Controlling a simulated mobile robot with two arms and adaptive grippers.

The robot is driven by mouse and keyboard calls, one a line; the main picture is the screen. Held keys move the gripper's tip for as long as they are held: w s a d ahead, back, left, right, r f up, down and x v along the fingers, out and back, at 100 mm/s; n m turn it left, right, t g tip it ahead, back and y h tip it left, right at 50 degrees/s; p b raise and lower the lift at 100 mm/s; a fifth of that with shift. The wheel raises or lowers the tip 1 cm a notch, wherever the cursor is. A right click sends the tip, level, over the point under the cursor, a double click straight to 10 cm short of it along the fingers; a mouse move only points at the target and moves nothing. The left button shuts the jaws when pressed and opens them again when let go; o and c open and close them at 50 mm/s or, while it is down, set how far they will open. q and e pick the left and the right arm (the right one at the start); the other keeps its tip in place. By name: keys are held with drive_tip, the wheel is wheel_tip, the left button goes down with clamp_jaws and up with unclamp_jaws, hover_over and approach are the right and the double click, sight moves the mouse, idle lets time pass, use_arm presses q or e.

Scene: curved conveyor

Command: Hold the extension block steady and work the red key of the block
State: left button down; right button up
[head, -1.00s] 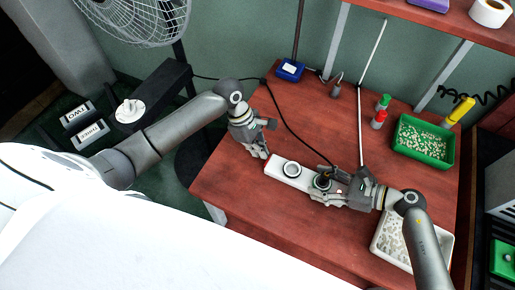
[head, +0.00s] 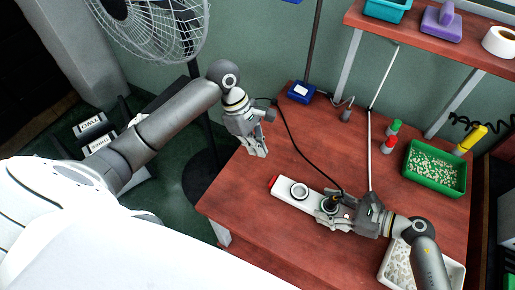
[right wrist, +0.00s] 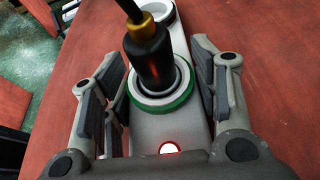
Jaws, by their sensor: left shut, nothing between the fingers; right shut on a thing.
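The white extension block (head: 284,190) lies on the red-brown table, slanting from upper left to lower right. Its red key (head: 273,182) shows at the left end, uncovered. My left gripper (head: 258,152) is shut and empty, above and behind that end, apart from the block. My right gripper (head: 333,213) is shut across the block's right part, with a finger along each side in the right wrist view (right wrist: 155,80). A black plug (right wrist: 152,58) with a cord stands in the green-ringed socket (right wrist: 165,108) between the fingers. A small red lamp (right wrist: 169,148) glows near the wrist.
The block's other socket (head: 299,190) is empty. A dark cord loops over the table from the plug. The table's left front is clear.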

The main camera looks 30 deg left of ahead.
drive_tip(key=o, duration=1.4)
drive_tip(key=shift+d, duration=0.1)
drive_tip(key=v, duration=1.2)
drive_tip(key=shift+f, duration=0.1)
drive_tip(key=shift+f, duration=0.1)
